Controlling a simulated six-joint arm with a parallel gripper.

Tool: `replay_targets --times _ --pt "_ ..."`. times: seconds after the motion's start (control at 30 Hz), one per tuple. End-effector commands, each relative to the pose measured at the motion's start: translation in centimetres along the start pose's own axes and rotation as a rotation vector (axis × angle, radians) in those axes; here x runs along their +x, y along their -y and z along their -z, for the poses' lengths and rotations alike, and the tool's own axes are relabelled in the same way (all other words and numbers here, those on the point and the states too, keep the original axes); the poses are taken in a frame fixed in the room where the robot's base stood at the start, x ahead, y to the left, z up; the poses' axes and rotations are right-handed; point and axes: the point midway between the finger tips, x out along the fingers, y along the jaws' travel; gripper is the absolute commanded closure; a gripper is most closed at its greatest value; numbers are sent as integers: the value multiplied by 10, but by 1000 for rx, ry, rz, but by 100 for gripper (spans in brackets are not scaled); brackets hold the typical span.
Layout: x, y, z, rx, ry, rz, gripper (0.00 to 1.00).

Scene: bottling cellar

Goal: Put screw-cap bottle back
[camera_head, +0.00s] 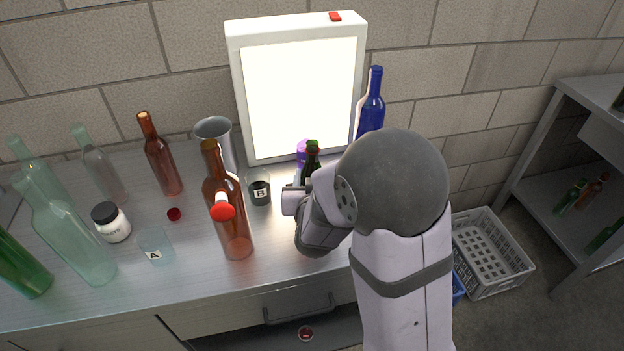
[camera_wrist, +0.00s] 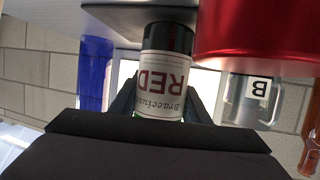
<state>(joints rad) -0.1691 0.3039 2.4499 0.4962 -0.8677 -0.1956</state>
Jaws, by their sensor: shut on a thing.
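My gripper (camera_wrist: 160,108) is shut on a dark bottle (camera_wrist: 168,38) with a white label reading "RED", and a finger shows on each side of it. The bottle appears upside down in the wrist view. A dark green neck (camera_head: 312,155) shows just behind my wrist in the head view and seems to be the same bottle. Its lower part is hidden by my arm there. I cannot tell whether its base touches the bench, and its cap is not clear.
A brown bottle (camera_head: 234,225), a beaker marked B (camera_head: 259,189) and a metal jug (camera_head: 228,143) stand left of my gripper. A blue bottle (camera_head: 371,112) stands behind my arm beside the light box (camera_head: 234,62). Several bottles crowd the bench's left. A crate (camera_head: 507,262) sits on the right.

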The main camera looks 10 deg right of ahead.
Motion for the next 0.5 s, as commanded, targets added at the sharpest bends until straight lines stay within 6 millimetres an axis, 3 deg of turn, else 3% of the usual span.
replay_targets --times 0.47,0.5 --pt "3 0 -6 2 -4 0 92" --pt "3 0 -8 1 -1 0 55"
